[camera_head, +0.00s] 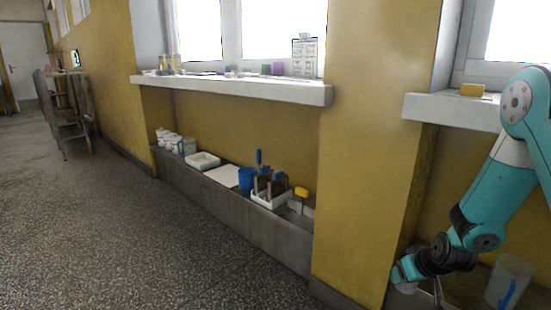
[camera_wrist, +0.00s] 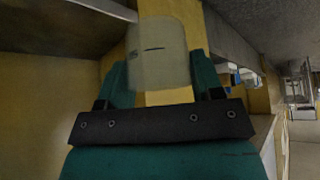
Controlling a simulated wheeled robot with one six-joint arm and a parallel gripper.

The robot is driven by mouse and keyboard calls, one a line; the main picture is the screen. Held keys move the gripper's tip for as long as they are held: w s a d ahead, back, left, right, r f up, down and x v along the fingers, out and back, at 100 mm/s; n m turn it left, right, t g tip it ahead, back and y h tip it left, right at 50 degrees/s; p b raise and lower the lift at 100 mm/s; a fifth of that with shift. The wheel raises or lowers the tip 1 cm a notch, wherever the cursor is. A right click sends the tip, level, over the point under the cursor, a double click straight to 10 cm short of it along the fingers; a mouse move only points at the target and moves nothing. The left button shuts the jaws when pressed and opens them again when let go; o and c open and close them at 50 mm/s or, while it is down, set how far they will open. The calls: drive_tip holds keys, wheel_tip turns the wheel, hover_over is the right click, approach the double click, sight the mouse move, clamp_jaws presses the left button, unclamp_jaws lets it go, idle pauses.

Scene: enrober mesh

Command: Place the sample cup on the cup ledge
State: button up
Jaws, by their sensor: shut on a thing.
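In the wrist view my gripper (camera_wrist: 158,80) is shut on a pale, translucent sample cup (camera_wrist: 158,45). The cup sits between the two teal fingers and has a short dark line on its side. In the head view my gripper (camera_head: 403,272) is low at the right, in front of the wall; the cup in it is hard to make out there. I cannot tell for sure which surface is the cup ledge. A low grey ledge (camera_head: 270,229) runs under the left window, with several white cups (camera_head: 168,139) at its far end.
The low ledge also holds a white tray (camera_head: 203,161), a blue cup (camera_head: 246,179) and a white caddy (camera_head: 270,198) of tools. A clear container (camera_head: 508,283) stands at bottom right. Windowsills (camera_head: 240,88) jut out above. A yellow pillar (camera_head: 372,150) separates the bays. The floor (camera_head: 130,240) at left is open.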

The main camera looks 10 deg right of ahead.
drive_tip(key=a+r+p, duration=0.2)
drive_tip(key=a+p, duration=0.2)
drive_tip(key=a, duration=0.5)
drive_tip(key=s+r+p, duration=0.2)
drive_tip(key=r+p, duration=1.7)
drive_tip(key=r, duration=0.1)
drive_tip(key=s+r+p, duration=0.3)
drive_tip(key=r+p, duration=1.5)
drive_tip(key=r, duration=0.2)
drive_tip(key=s+f, duration=0.4)
drive_tip(key=f, duration=0.1)
drive_tip(key=shift+f, duration=0.25)
drive_tip(key=shift+a, duration=0.1)
